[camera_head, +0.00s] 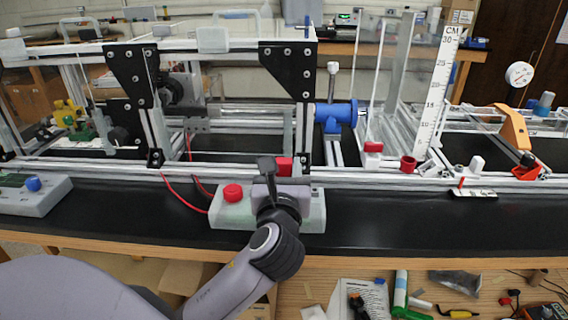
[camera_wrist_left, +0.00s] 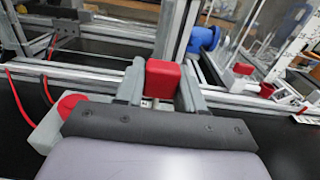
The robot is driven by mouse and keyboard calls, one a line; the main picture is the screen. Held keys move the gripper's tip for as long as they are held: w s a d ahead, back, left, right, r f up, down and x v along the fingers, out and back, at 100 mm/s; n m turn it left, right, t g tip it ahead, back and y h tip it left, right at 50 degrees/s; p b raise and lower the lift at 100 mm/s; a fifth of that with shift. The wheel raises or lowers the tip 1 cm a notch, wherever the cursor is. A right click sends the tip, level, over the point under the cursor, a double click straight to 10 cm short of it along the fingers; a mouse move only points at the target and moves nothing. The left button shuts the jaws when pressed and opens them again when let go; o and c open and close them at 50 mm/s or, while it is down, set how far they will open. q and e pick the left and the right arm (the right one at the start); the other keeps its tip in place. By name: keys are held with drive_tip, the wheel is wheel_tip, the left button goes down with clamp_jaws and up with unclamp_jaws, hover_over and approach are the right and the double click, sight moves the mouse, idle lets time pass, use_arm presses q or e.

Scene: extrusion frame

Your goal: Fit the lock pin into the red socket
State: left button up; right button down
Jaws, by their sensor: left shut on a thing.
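My left gripper (camera_head: 272,176) is low over the front of the bench, at the grey box with the red button. In the left wrist view its two fingers (camera_wrist_left: 163,88) are shut on a red block (camera_wrist_left: 163,75), seemingly the head of the lock pin. The block also shows beside the fingers in the head view (camera_head: 285,164). Any shank below it is mostly hidden. The red socket (camera_head: 408,163) appears as a short red cylinder with a dark opening, on the frame's front rail to the right, well apart from my gripper. My right gripper is not in view.
The grey box (camera_head: 230,212) carries a red button (camera_head: 233,192). The aluminium rail (camera_head: 340,178) runs behind my gripper. A red-capped white part (camera_head: 373,148), clear panels and a white ruler (camera_head: 437,95) stand near the socket. The black bench top (camera_head: 390,222) is clear at front right.

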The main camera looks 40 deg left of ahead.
use_arm(q)
drive_tip(key=shift+f, duration=0.2)
idle(0.6)
drive_tip(key=shift+p, duration=0.55)
idle(0.5)
drive_tip(key=shift+p, duration=0.55)
drive_tip(key=shift+r, duration=0.1)
idle(0.3)
drive_tip(key=shift+p, duration=0.5)
drive_tip(key=shift+f+b, duration=0.75)
drive_tip(key=shift+f, duration=0.65)
drive_tip(key=o, duration=1.1)
